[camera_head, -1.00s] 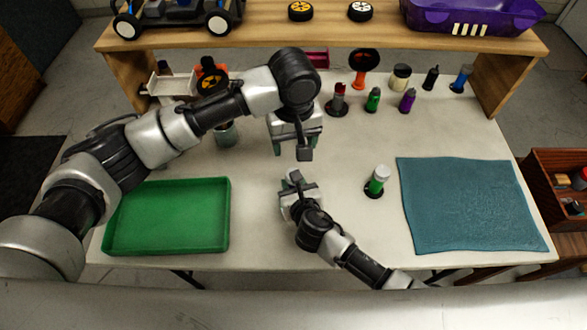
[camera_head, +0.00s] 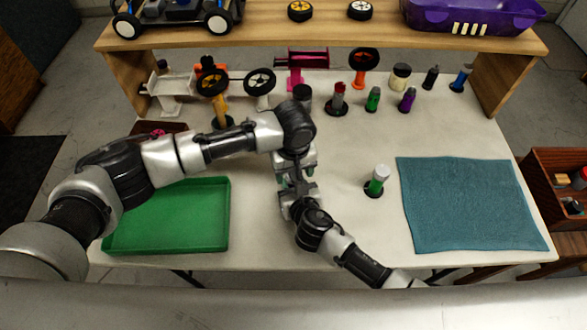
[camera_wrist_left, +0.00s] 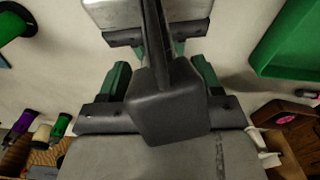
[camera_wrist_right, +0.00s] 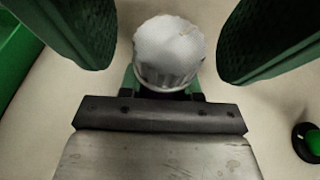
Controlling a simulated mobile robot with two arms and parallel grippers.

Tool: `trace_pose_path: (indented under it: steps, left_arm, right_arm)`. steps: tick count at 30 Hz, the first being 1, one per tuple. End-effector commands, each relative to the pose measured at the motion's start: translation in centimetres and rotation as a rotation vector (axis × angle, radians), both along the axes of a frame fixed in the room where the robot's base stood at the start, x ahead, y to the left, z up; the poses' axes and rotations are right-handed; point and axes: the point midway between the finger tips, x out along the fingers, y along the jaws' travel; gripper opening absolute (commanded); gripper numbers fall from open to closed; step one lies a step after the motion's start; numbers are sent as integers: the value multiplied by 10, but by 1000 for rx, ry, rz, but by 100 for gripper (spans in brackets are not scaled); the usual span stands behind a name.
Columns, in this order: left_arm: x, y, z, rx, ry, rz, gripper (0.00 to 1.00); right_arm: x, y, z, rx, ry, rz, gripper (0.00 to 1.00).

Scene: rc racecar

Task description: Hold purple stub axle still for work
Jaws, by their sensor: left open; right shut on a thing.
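A purple piece (camera_head: 407,100) stands upright in a dark base at the table's back right; it also shows in the left wrist view (camera_wrist_left: 22,123). I cannot tell whether it is the stub axle. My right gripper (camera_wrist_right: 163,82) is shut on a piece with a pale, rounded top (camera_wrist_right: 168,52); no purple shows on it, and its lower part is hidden.
A green tray (camera_head: 170,240) lies at left and a teal mat (camera_head: 470,205) at right. A white-capped green piece (camera_head: 378,178) stands between grippers and mat. A magenta stand (camera_head: 300,63), wheels and small containers line the back, below a wooden shelf (camera_head: 330,33).

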Motion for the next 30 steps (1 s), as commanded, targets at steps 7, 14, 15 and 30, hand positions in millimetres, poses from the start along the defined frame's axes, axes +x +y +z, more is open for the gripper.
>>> trace_pose_path:
  steps: [7,14,15,30]
  left_arm:
    - [0,0,0,0,0,0,32]
    - [0,0,0,0,1,-19,14]
    - [0,0,0,0,1,-41,14]
    - [0,0,1,0,1,-140,43]
  right_arm:
    - [0,0,0,0,0,0,7]
    - [0,0,0,0,0,0,7]
    - [0,0,0,0,0,0,7]
    - [0,0,0,-1,1,-1,7]
